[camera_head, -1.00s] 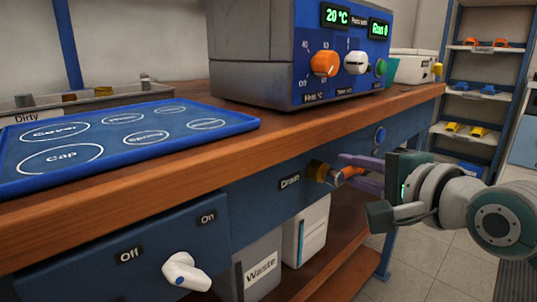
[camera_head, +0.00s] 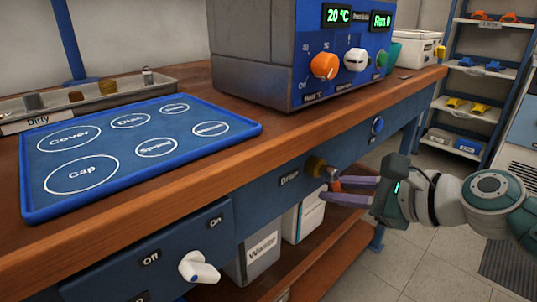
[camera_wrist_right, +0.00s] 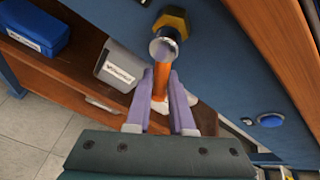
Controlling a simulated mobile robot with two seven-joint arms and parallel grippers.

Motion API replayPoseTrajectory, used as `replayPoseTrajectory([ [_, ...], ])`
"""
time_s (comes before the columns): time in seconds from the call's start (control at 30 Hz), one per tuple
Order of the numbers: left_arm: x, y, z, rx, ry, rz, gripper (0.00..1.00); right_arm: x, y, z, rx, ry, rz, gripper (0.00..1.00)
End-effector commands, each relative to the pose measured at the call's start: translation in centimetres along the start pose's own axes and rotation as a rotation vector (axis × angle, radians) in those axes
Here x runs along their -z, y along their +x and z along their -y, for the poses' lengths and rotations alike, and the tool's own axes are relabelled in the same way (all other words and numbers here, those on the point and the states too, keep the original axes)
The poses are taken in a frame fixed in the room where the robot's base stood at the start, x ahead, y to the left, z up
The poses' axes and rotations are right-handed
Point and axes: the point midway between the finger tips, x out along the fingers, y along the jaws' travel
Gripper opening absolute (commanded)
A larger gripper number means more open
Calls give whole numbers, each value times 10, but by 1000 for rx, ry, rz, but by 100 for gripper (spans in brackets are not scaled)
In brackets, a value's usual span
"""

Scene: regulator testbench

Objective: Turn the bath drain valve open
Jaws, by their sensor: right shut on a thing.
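The bath drain valve has a brass hex fitting (camera_head: 315,166), a metal stem and an orange lever handle (camera_wrist_right: 161,82), beside the "Drain" label (camera_head: 289,178) on the blue bench front. In the wrist view the handle points from the stem towards my gripper. My right gripper (camera_head: 345,190) reaches in from the right, with its purple fingers on both sides of the handle. The right wrist view shows its two fingers (camera_wrist_right: 162,90) closed around the handle. In the head view the fingers partly hide the handle. My left gripper is in neither view.
A blue tray (camera_head: 100,199) with labelled circles lies on the wooden benchtop. The bath unit (camera_head: 324,68) with dials stands behind. A white On/Off knob (camera_head: 197,267) is lower left. A waste bin (camera_head: 258,255) stands below. Open floor lies right of the bench.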

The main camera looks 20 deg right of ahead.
Motion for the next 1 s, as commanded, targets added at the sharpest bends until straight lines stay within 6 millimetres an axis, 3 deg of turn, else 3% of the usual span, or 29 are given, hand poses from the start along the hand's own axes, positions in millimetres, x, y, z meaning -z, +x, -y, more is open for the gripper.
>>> replayPoseTrajectory([
  [0.5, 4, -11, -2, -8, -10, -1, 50, -7, 2, -20, -158, 384, 83, 0],
  [1.0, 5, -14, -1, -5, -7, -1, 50, -10, 2, -28, -214, 515, 111, 0],
])
